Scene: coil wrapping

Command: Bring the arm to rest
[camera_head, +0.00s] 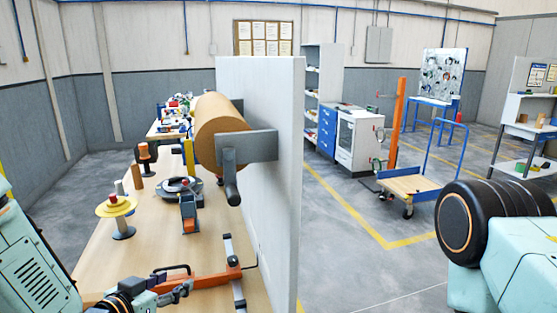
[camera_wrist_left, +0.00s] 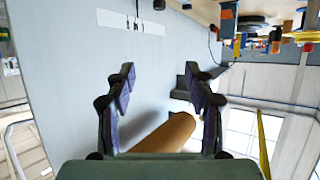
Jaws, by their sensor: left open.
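My left arm comes in at the lower left of the head view. Its gripper (camera_head: 178,290) is low over the near part of the wooden bench (camera_head: 120,258), close to an orange bar tool (camera_head: 205,275); I cannot tell whether they touch. In the left wrist view the two dark fingers of this gripper (camera_wrist_left: 163,88) stand wide apart with nothing held between them. A brown roll (camera_wrist_left: 165,137) shows beyond the fingers there, apart from them. My right gripper is not in view.
A large brown roll (camera_head: 218,118) hangs on a grey bracket (camera_head: 250,148) at a white upright panel (camera_head: 268,195) along the bench. A yellow-topped stand (camera_head: 117,207) and a dark round device (camera_head: 180,187) are on the bench. Open floor (camera_head: 345,250) lies right of the panel.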

